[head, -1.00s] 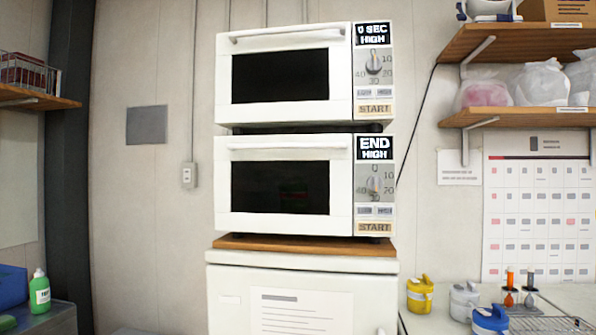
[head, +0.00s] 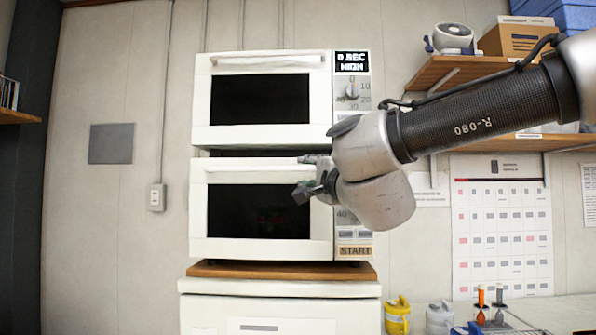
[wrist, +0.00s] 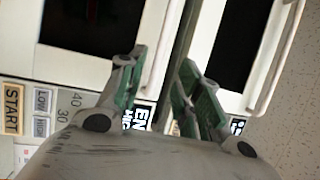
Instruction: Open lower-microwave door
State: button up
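The lower microwave (head: 198,215) is white, with a dark window and a handle bar (head: 250,162) along the top of its door. The door is shut. A faint reddish-green shape shows in the window. My gripper (head: 300,177) is in front of the door's upper right part, near the handle's right end. In the wrist view my gripper (wrist: 163,62) is open and empty, its green-padded fingers apart across the gap between the microwaves.
The upper microwave (head: 200,100) sits directly above, its door shut and its own handle (head: 265,60) at the top. A wooden board (head: 280,270) lies under the lower one, on a white cabinet (head: 280,289). Shelves (head: 450,70) are at right, behind my arm.

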aim_at(300, 170)
jog(key=x, duration=0.7)
jog(key=shift+w+f, duration=0.1)
grip_shut()
